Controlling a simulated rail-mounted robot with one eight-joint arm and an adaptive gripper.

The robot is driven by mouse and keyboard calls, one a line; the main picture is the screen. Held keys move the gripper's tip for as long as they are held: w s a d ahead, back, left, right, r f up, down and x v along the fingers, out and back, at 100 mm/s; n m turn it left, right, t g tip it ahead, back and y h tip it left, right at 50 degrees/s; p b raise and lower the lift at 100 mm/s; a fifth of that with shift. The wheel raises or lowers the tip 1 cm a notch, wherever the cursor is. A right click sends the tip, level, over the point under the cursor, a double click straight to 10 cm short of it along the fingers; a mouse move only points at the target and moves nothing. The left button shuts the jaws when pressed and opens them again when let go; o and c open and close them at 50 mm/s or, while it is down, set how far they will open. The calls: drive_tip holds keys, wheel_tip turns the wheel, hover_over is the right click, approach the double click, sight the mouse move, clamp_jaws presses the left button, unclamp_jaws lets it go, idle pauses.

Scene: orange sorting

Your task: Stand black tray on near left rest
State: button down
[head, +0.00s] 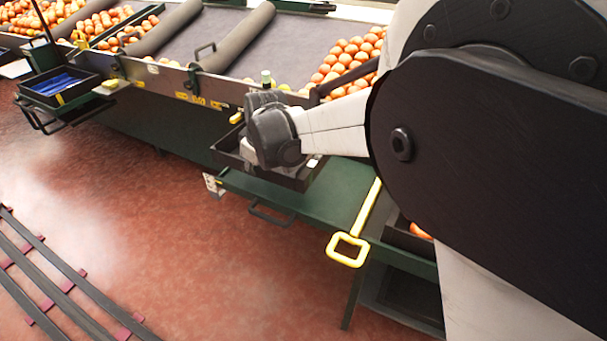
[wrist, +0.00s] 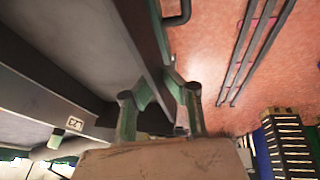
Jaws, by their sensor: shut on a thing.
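The black tray (head: 235,163) is at the middle of the head view, at the left end of a green shelf (head: 335,195) below the sorting table. My gripper (head: 262,150) is over the tray, and my wrist hides much of its inside. In the wrist view my gripper's two green fingers (wrist: 158,108) are on either side of the tray's dark wall (wrist: 146,45), shut on it. The tray looks about level. I cannot tell whether its underside touches the shelf. Which support is the near left rest is not clear.
A yellow handle (head: 348,250) sticks out at the shelf's front. Oranges (head: 350,58) are heaped behind my wrist on the table. Another black tray with blue things (head: 55,85) stands at the far left. Rails (head: 50,285) cross the open red floor.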

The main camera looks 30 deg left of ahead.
drive_tip(key=s+d, duration=0.1)
drive_tip(key=s, duration=0.1)
drive_tip(key=b, duration=0.3)
hover_over(288, 193)
wheel_tip(288, 193, down, 7)
drive_tip(key=shift+a+f, duration=0.1)
drive_tip(key=shift+f+b, duration=0.7)
drive_tip(key=shift+f, duration=1.3)
drive_tip(key=c, duration=1.9)
unclamp_jaws()
drive_tip(key=shift+o, duration=0.2)
drive_tip(key=shift+r, duration=0.1)
